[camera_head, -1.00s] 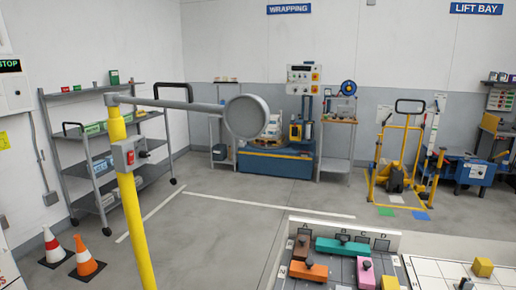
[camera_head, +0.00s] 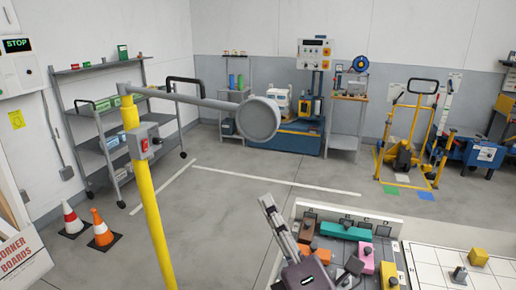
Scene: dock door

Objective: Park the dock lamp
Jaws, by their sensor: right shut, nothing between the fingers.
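The dock lamp has a round grey head (camera_head: 258,119) on a long grey arm (camera_head: 190,98). The arm sticks out to the right from the top of a yellow post (camera_head: 150,205) at the left of the view. A grey box with a red switch (camera_head: 145,143) is fixed to the post. My right gripper (camera_head: 268,205) is in the lower middle, pointing up and left. Its fingers are shut and empty. In the picture it is below the lamp head and apart from it. My left gripper is not in view.
A board with several coloured blocks (camera_head: 348,231) and a white tiled surface (camera_head: 430,262) are at the lower right. Two cones (camera_head: 103,230) stand left of the post. A grey shelf (camera_head: 87,143) is behind it. Open floor (camera_head: 235,215) lies between post and board.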

